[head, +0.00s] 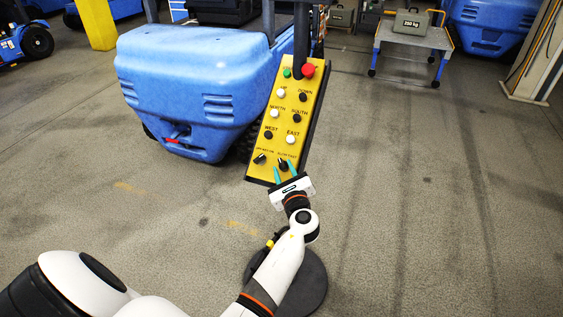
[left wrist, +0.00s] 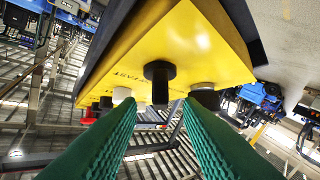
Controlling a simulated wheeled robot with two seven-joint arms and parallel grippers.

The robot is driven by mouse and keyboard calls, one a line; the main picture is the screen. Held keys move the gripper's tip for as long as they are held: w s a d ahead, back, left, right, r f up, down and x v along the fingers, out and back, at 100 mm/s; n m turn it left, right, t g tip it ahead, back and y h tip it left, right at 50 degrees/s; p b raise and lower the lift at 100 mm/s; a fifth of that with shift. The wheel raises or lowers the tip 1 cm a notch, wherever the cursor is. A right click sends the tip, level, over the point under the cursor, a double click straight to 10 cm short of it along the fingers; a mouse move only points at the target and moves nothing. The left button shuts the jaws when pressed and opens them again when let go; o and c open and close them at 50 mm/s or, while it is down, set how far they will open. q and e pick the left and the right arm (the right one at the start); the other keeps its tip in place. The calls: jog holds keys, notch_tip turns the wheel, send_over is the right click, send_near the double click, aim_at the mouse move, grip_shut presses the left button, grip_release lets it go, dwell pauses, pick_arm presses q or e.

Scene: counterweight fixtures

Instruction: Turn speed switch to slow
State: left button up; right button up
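A yellow control panel (head: 290,110) hangs tilted in front of me. The black speed switch (head: 283,164), under a slow/fast label, is at its lower right. My left gripper (head: 285,173) is at the panel's lower end, its teal fingers apart on either side of the switch. In the left wrist view a black knob (left wrist: 159,78) stands out from the yellow face between the open green fingers (left wrist: 158,108). No contact is visible. Which way the switch points is too small to tell. My right gripper is not in view.
A second black switch (head: 260,158) sits just left of the speed switch. White and black buttons fill rows above, with a red stop button (head: 309,70) on top. A blue vehicle (head: 190,85) stands behind on the left, a cart (head: 412,35) at the back right. The right floor is clear.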

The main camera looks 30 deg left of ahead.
pick_arm(q)
jog(key=v, duration=0.8)
jog(key=shift+s+d+p, duration=0.15)
jog(key=shift+s+p, duration=0.1)
jog(key=shift+p, duration=0.2)
jog(key=shift+r, duration=0.1)
